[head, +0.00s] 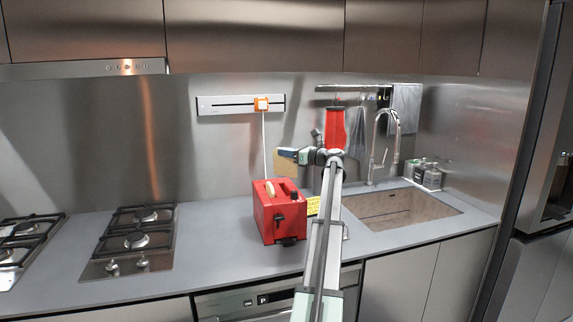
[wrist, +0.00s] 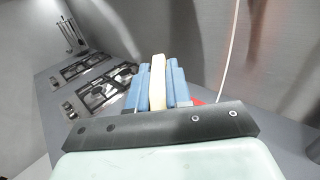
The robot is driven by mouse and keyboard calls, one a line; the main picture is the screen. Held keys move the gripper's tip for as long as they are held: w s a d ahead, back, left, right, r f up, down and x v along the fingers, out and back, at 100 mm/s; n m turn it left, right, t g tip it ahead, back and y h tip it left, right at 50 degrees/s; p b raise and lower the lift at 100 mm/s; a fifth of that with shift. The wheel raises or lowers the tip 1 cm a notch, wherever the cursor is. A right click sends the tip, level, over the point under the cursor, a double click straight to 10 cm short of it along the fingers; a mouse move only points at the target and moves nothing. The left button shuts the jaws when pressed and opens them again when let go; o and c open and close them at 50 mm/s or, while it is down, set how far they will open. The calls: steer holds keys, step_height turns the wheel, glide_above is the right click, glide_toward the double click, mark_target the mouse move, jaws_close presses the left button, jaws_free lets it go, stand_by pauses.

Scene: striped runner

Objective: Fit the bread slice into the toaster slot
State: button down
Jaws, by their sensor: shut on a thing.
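The red toaster (head: 283,222) stands on the grey counter. A pale, rounded piece that looks like bread (head: 270,188) sticks up from its left top slot, and a dark part shows at the right of its top. My gripper (head: 287,153) is above the toaster, pointing left. It is shut on a tan bread slice (head: 288,167), which hangs upright below it, apart from the toaster in the picture. In the wrist view the slice (wrist: 157,84) shows edge-on between the blue fingers. Only a red sliver of the toaster (wrist: 197,102) shows there; its slots are hidden.
A gas hob (head: 130,240) lies left of the toaster and a sink (head: 400,207) with a tall tap (head: 380,140) lies right. A white cord (head: 264,145) runs down the wall from an orange plug (head: 261,104). A yellow label (head: 312,206) is beside the toaster.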

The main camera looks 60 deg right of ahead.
step_height(320, 180, up, 4)
steer(key=shift+w+f, duration=0.15)
steer(key=shift+f, duration=0.05)
steer(key=w+a+f, duration=0.3)
steer(key=w+a, duration=0.4)
steer(key=a, duration=0.2)
steer(key=m+g+h, duration=0.5)
steer(key=m+h, duration=0.4)
steer(key=h, duration=0.4)
glide_above(286, 164)
steer(key=shift+w+d+r, duration=0.15)
steer(key=shift+r, duration=0.2)
steer(key=shift+f, duration=0.15)
steer(key=shift+f, duration=2.75)
